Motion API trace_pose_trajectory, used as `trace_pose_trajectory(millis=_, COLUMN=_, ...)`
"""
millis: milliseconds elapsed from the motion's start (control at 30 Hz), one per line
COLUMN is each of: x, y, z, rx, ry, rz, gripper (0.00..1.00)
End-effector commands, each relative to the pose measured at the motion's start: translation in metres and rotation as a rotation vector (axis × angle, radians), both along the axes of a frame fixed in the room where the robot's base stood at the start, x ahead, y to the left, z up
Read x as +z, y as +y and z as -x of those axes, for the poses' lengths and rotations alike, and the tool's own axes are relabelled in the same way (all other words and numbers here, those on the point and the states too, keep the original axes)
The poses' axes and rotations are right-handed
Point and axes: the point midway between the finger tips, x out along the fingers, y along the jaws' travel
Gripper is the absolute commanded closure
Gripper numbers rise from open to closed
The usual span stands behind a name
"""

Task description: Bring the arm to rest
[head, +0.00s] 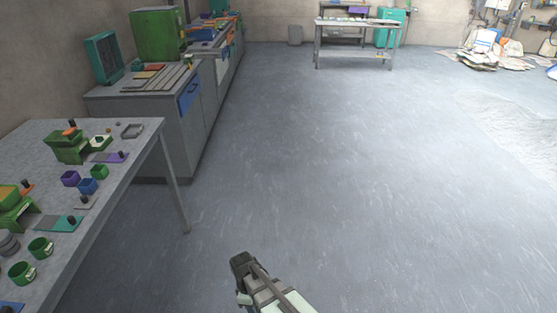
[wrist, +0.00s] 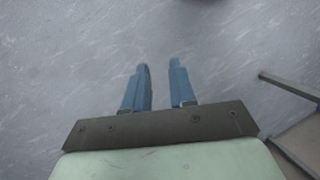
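My gripper (wrist: 159,68) shows in the wrist view as two blue fingers standing apart, with bare grey floor between and beyond them. It is open and holds nothing. In the head view my arm's end (head: 262,285) shows at the bottom middle, over the floor and to the right of the table; its fingers cannot be made out there. No part of it touches anything that I can see.
A grey table (head: 120,180) at the left carries green cups (head: 40,247), small boxes (head: 88,186) and green devices. A cabinet (head: 165,125) stands behind it. A workbench (head: 355,55) is at the back, a paper heap (head: 490,52) at the far right. The middle floor is clear.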

Motion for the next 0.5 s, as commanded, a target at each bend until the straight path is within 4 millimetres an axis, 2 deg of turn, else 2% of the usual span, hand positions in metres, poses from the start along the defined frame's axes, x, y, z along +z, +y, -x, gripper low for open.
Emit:
trace_pose_trajectory(millis=33, x=-0.011, y=-0.024, z=0.008, rx=-0.071, ry=0.01, rz=0.02, gripper=0.74)
trace_pose_trajectory(millis=200, x=-0.043, y=-0.087, z=0.032, rx=-0.3, ry=0.034, rz=0.084, gripper=0.74)
trace_pose_trajectory(millis=367, x=-0.068, y=-0.139, z=0.064, rx=-0.513, ry=0.059, rz=0.148, gripper=0.74)
trace_pose_trajectory(millis=500, x=-0.086, y=-0.179, z=0.098, rx=-0.697, ry=0.086, rz=0.208, gripper=0.74)
